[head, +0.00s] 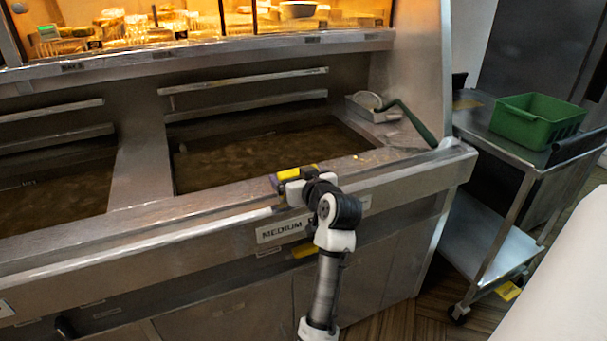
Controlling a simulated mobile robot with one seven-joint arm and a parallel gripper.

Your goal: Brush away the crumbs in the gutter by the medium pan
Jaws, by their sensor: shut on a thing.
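The medium pan (265,155) is a sunken basin of dark brown oil in the steel range, above a front label reading "MEDIUM" (283,231). My gripper (289,184) is at the pan's front edge, shut on a yellow-topped block (297,172) that looks like a brush. The jaws and my wrist hide much of it, and I cannot tell whether its underside touches the steel. The gutter (220,208) seems to be the narrow strip along the front ledge. Small yellowish specks, possibly crumbs (368,156), lie on the ledge right of my gripper.
A small tray (372,108) with a round strainer and a dark green handle (410,122) sits at the pan's back right corner. A rail (190,232) runs along the range front. A cart (500,143) with a green bin (538,120) stands at right. Another pan (50,185) is at left.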

